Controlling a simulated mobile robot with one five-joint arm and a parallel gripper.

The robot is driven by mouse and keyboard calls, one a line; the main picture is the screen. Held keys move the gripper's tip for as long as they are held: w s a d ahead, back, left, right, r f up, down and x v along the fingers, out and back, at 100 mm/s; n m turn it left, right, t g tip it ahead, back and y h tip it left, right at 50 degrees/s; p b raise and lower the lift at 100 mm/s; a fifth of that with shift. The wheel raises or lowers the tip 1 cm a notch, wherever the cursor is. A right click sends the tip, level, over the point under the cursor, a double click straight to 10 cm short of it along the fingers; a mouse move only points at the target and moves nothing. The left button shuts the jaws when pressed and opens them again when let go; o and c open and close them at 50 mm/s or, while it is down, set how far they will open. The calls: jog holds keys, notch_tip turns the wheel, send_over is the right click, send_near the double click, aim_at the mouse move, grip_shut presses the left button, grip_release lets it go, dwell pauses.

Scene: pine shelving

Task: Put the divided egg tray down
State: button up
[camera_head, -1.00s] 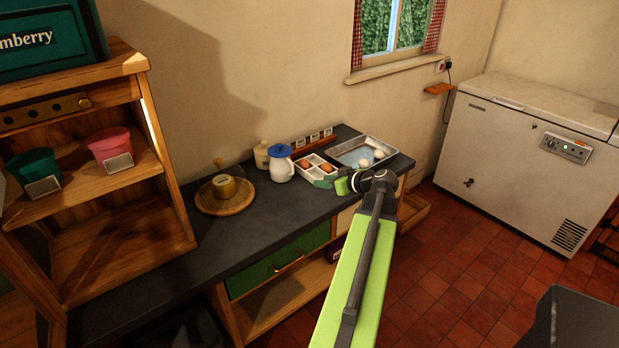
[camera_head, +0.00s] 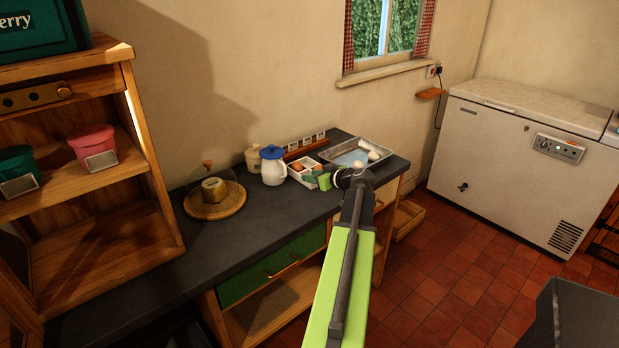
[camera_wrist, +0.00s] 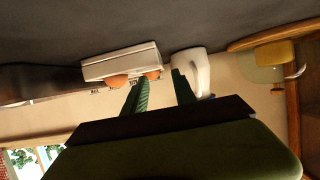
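The divided egg tray (camera_head: 304,178) is a small pale tray with brown eggs in it. It sits on the dark counter between the white jug and the metal tray. In the wrist view, which is upside down, the egg tray (camera_wrist: 122,60) shows side-on with orange-brown eggs. My gripper (camera_head: 325,181) is by the tray's right front side in the head view, and its green fingers hide part of it. In the wrist view my gripper (camera_wrist: 160,78) has its fingers apart with nothing held between them. One finger overlaps the tray's edge in the picture; contact cannot be told.
A wooden board with a domed cover (camera_head: 228,208) is farther left.

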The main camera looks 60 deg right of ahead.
aim_at(309, 172)
jog(key=x, duration=0.1)
jog(key=b+x, duration=0.1)
jog(key=x, duration=0.1)
jog(key=b+x, duration=0.1)
jog(key=x, duration=0.1)
jog(key=shift+w+f, duration=0.1)
jog(key=shift+f, duration=0.25)
jog(key=shift+r, duration=0.1)
jog(key=shift+c, duration=0.2)
grip_shut()
dwell(0.8)
